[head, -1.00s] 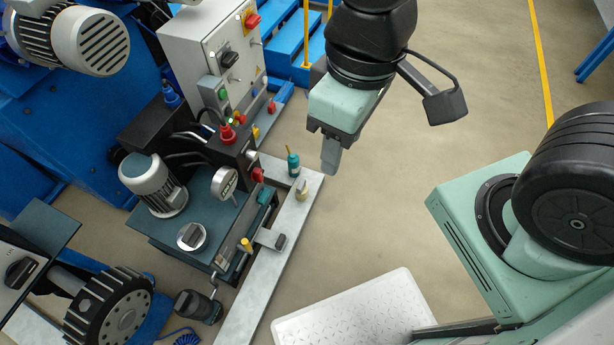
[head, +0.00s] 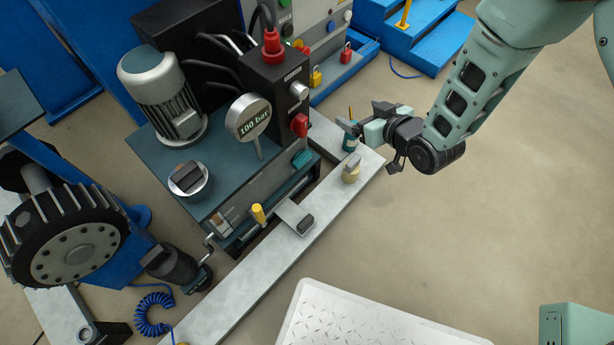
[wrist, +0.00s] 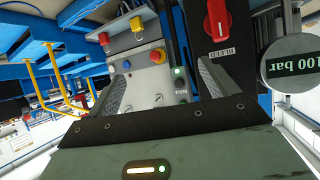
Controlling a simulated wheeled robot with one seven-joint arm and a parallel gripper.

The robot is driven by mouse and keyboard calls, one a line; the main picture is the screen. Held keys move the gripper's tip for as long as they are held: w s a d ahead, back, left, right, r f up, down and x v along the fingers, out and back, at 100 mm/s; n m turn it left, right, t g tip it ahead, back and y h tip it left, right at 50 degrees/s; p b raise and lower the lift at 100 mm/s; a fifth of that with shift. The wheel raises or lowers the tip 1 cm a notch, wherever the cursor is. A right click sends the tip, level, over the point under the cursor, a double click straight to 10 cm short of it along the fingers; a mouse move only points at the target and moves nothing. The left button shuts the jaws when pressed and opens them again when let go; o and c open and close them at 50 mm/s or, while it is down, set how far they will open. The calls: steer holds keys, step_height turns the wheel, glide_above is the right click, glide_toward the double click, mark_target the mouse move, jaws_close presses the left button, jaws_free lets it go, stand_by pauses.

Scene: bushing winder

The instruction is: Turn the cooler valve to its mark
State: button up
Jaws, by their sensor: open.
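No label naming a cooler valve is readable, so I cannot tell which handle it is. Candidates on the hydraulic unit are a red handle (head: 300,125), a silver knob (head: 298,91), a teal handle (head: 302,159) and a yellow-handled lever (head: 258,214). The red handle in the wrist view (wrist: 217,22) has a BLEED label. My gripper (head: 362,118) is open and looks empty, to the right of the red handle and apart from it. In the wrist view, its two fingers stand apart (wrist: 163,88), with the control box visible between them.
A 100 bar gauge (head: 248,118) stands on the tank top. A teal bottle (head: 350,138) and a brass-coloured piece (head: 352,169) are on the pale rail (head: 262,275), close to my gripper. Padlocks (head: 316,76) hang behind.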

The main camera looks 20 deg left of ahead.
steer(key=s+f+n+y+b, duration=0.3)
steer(key=f+b, duration=0.5)
steer(key=f, duration=1)
steer(key=y+b, duration=0.4)
steer(key=b, duration=0.2)
glide_toward(305, 162)
steer(key=shift+g, duration=0.4)
steer(key=b+x, duration=0.4)
steer(key=x, duration=0.1)
steer(key=b+x, duration=0.2)
steer(key=x, duration=0.1)
steer(key=shift+w+a+b, duration=0.15)
steer(key=shift+w+b, duration=0.2)
steer(key=shift+b, duration=0.05)
steer(key=shift+w+a, duration=0.25)
steer(key=shift+a, duration=0.25)
steer(key=shift+r, duration=0.1)
steer(key=c, duration=1)
